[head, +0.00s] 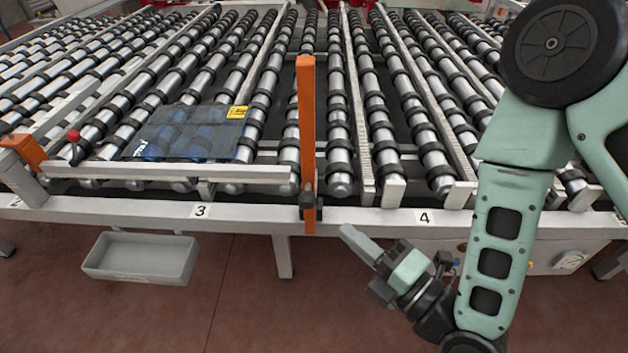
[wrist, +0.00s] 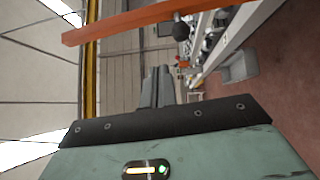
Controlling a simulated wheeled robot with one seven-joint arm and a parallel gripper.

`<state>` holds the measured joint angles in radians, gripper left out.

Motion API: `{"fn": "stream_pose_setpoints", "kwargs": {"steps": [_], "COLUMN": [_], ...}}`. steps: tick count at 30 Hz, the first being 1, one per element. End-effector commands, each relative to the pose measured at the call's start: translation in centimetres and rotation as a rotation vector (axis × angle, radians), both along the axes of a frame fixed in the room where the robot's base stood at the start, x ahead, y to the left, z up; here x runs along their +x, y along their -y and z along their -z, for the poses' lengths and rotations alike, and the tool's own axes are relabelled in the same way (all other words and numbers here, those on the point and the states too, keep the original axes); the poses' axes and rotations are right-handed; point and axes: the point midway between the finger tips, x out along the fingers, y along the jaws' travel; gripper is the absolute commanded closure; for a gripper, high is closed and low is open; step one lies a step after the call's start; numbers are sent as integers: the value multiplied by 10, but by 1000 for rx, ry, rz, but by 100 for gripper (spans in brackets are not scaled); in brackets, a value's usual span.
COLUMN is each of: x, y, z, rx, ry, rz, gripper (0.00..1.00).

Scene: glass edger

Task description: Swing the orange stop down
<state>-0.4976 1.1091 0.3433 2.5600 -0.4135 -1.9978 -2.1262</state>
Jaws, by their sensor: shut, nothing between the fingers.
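The orange stop (head: 306,120) is a flat bar standing upright at the front rail of the roller table, between labels 3 and 4. A black knob (head: 307,200) sits near its lower end. In the wrist view the orange stop (wrist: 130,24) crosses the top of the picture, with its black knob (wrist: 181,30) beside it. My gripper (head: 345,230) is shut and empty, just right of the stop's foot and in front of the rail, apart from the stop in the head view. In the wrist view its fingers (wrist: 156,82) lie together below the bar.
A dark glass sheet (head: 185,133) with a yellow label lies on the rollers left of the stop. Another orange piece (head: 22,152) and a red knob (head: 73,136) are at the far left. A grey bin (head: 140,257) hangs below the white front rail (head: 245,214).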

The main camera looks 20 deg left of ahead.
Motion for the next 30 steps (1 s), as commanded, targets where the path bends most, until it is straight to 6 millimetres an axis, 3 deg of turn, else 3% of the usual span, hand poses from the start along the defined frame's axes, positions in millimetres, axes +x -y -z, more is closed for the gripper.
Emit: {"fn": "stream_pose_setpoints", "kwargs": {"steps": [13, 24, 30], "x": [12, 54, 81], "y": [-22, -88, -91], "z": [1, -14, -14], "rx": [5, 4, 1], "ry": [7, 0, -1], "rz": [-1, 3, 4], "gripper": [100, 100, 100]}}
